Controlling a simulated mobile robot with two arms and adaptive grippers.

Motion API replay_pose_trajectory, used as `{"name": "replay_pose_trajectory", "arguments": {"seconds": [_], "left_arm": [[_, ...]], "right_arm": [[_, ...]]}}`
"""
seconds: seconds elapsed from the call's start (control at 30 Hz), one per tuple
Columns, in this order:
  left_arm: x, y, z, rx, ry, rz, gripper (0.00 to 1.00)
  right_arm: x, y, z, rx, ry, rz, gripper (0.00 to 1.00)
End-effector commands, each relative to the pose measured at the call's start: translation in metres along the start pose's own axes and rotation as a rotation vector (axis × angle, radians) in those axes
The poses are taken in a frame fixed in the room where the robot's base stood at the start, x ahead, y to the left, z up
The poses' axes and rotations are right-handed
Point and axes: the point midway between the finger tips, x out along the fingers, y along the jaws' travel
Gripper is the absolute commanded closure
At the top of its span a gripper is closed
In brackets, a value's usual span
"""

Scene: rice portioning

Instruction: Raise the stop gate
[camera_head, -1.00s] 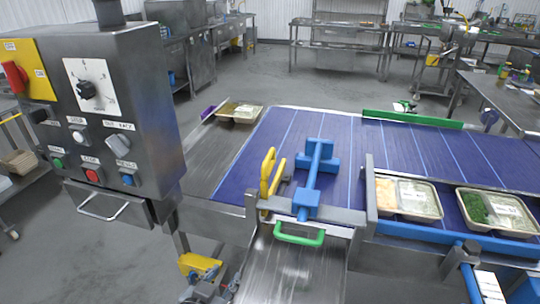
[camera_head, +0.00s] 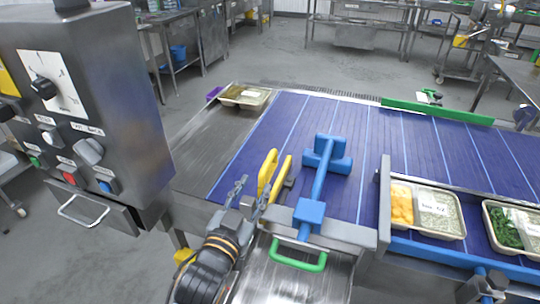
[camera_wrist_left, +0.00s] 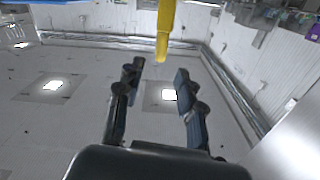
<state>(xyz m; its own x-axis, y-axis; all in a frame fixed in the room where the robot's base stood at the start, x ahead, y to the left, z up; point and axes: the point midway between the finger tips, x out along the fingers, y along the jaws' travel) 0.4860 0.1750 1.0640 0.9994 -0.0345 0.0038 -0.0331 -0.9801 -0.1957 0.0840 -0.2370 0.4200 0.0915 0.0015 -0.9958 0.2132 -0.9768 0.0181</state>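A yellow two-pronged handle (camera_head: 268,174) stands upright at the near edge of the blue conveyor. Beside it is a blue T-shaped bar (camera_head: 322,176) with a blue block at its near end. A green handle (camera_head: 298,262) sits on the steel chute in front. I cannot tell for sure which of these parts belongs to the stop gate. My left gripper (camera_head: 252,190) is open, just left of and in front of the yellow handle. In the left wrist view, the open fingers (camera_wrist_left: 158,76) have nothing between them, and a yellow bar (camera_wrist_left: 165,32) hangs beyond the tips. My right gripper is not in view.
A control box (camera_head: 110,110) with knobs and buttons stands at the left. Filled trays (camera_head: 427,232) lie on the right of the belt (camera_head: 375,140), behind a steel post (camera_head: 384,200). Another tray (camera_head: 244,96) is at the far left end. A green rail (camera_head: 437,110) edges the back.

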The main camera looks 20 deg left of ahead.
Motion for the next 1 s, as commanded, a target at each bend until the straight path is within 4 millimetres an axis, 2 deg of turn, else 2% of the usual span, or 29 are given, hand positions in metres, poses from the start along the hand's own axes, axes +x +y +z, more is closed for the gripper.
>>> {"name": "replay_pose_trajectory", "arguments": {"seconds": [0.1, 0.2, 0.4, 0.5, 0.7, 0.93, 0.97, 1.0], "left_arm": [[0.028, -0.001, -0.004, 0.001, 0.003, -0.001, 0.63], [0.050, -0.001, -0.004, 0.001, 0.002, 0.000, 0.63], [0.086, -0.001, -0.002, 0.000, 0.000, 0.000, 0.63], [0.098, -0.001, -0.002, -0.001, 0.001, 0.000, 0.63], [0.108, 0.000, 0.000, -0.001, 0.000, 0.000, 0.63], [0.108, 0.000, 0.000, -0.001, -0.001, 0.000, 0.63], [0.108, 0.000, 0.000, -0.001, -0.001, 0.000, 0.67], [0.108, 0.000, 0.000, -0.001, -0.001, 0.000, 0.75]], "right_arm": [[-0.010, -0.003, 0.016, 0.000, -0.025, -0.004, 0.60], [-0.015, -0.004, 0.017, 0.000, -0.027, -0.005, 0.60], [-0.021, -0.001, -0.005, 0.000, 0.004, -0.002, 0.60], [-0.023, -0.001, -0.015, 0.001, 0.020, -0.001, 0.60], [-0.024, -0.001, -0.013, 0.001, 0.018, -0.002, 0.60], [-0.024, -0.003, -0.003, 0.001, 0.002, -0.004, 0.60], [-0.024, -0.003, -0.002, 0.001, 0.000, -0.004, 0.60], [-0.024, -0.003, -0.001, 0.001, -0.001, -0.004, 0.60]]}}
